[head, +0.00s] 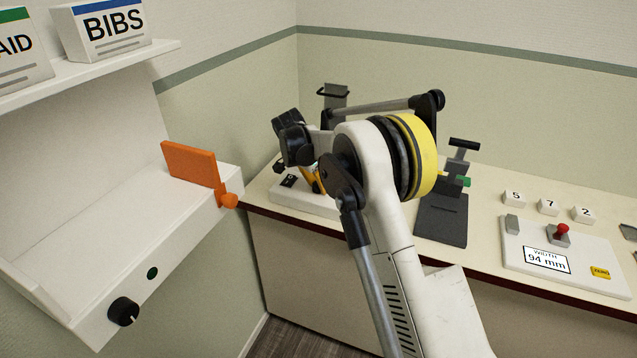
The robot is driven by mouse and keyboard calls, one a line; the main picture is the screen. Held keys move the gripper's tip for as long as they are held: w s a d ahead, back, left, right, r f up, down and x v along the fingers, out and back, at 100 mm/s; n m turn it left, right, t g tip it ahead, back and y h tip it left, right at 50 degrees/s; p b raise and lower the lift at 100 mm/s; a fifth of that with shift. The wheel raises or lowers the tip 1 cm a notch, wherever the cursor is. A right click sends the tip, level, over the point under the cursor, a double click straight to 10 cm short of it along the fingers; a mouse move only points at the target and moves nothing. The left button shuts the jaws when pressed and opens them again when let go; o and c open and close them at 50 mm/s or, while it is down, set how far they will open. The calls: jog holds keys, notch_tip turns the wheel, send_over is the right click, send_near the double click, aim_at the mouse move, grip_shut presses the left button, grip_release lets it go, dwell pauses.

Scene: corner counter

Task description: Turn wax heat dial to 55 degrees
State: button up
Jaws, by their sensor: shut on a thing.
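A low white unit (300,201) with a small black panel (289,181) stands on the counter in the back corner. My arm reaches over it, and my gripper (316,183) shows only in part, pointing down at the unit. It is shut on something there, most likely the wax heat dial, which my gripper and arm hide. No dial scale or temperature reading can be made out.
At left, a white wall unit holds a black knob (123,311), a dark green button (152,273) and an orange flap (190,163). A dark stand (441,220) and a width-display panel (565,250) are to the right of my arm.

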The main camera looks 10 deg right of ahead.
jog(key=shift+m, duration=0.6)
jog(key=o, duration=1.2)
jog(key=v, duration=1.2)
jog(key=shift+w, duration=0.2)
